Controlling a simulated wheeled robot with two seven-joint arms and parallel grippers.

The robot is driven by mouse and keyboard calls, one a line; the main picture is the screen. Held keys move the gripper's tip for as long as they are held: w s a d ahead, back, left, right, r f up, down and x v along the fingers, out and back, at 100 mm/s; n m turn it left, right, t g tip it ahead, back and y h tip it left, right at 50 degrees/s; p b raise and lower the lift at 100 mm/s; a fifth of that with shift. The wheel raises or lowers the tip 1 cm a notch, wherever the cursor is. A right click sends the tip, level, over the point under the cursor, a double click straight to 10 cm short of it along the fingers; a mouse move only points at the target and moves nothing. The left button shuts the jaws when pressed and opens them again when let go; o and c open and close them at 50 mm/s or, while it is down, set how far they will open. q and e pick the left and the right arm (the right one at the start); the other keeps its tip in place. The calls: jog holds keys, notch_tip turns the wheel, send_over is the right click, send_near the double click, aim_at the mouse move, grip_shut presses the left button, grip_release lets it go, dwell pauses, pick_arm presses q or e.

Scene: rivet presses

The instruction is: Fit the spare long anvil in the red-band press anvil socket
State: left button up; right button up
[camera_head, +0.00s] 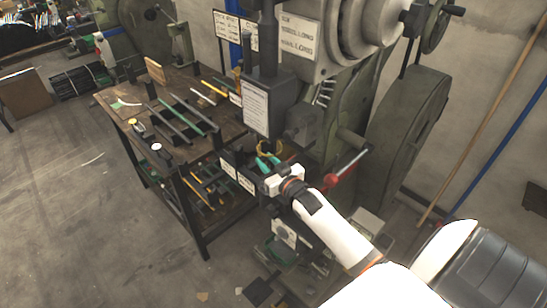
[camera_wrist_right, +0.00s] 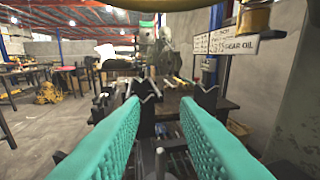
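My right gripper (camera_head: 266,161) is beside the large press (camera_head: 330,110), low in front of its grey upright. Its two teal fingers stand apart in the right wrist view (camera_wrist_right: 160,112), with nothing visibly held between them. Dark notched pieces (camera_wrist_right: 205,97) show just beyond the pads; I cannot tell whether they belong to the gripper. A yellow ring (camera_head: 271,149) is on the press close behind the fingers. No red band is clear, and I cannot make out the anvil socket. I cannot pick out the spare long anvil for certain. My left gripper is not in view.
A dark wooden workbench (camera_head: 130,108) left of the press holds several bars and tools, including a green bar (camera_head: 187,113). Its lower shelf is also loaded. A red-knobbed lever (camera_head: 336,179) sticks out right of my gripper. Open concrete floor (camera_head: 80,220) lies at left.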

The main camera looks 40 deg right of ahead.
jog(key=s+b, duration=0.2)
jog(key=s, duration=0.9)
jog(key=shift+s+a+r, duration=0.3)
jog(key=shift+s+r, duration=0.05)
jog(key=shift+r, duration=0.05)
jog(key=s+b, duration=0.2)
jog(key=s, duration=1)
jog(key=shift+a+r+b, duration=0.3)
jog(key=shift+b, duration=0.1)
